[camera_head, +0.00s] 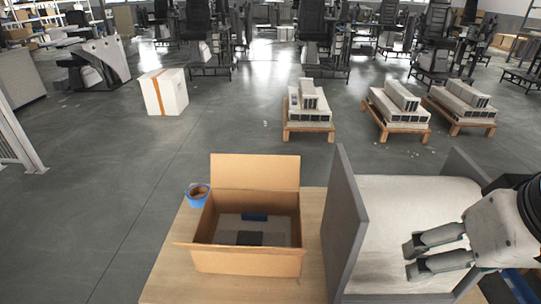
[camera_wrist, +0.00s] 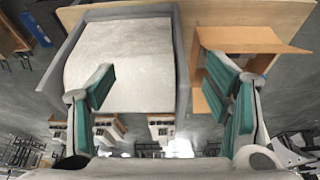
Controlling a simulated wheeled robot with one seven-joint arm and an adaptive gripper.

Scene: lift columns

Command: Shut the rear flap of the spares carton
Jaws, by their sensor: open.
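The spares carton (camera_head: 248,263) is an open brown cardboard box on a wooden table. Its rear flap (camera_head: 255,171) stands up, leaning slightly back, along the far edge. A narrow flap shows along the near edge, folded outward. Grey contents and a dark blue piece lie inside. My gripper (camera_head: 411,260) is open and empty, well right of the carton, over a pale padded surface. In the wrist view my gripper (camera_wrist: 158,70) has its fingers spread, and the carton (camera_wrist: 240,38) is at the right, partly hidden behind one finger.
A grey upright panel (camera_head: 345,225) stands between the carton and my gripper, edging the pale padded surface (camera_head: 395,215). A blue cup (camera_head: 198,195) sits at the carton's left rear corner. The wooden table (camera_head: 165,278) is bare at left. A white box (camera_head: 170,92) is on the floor beyond.

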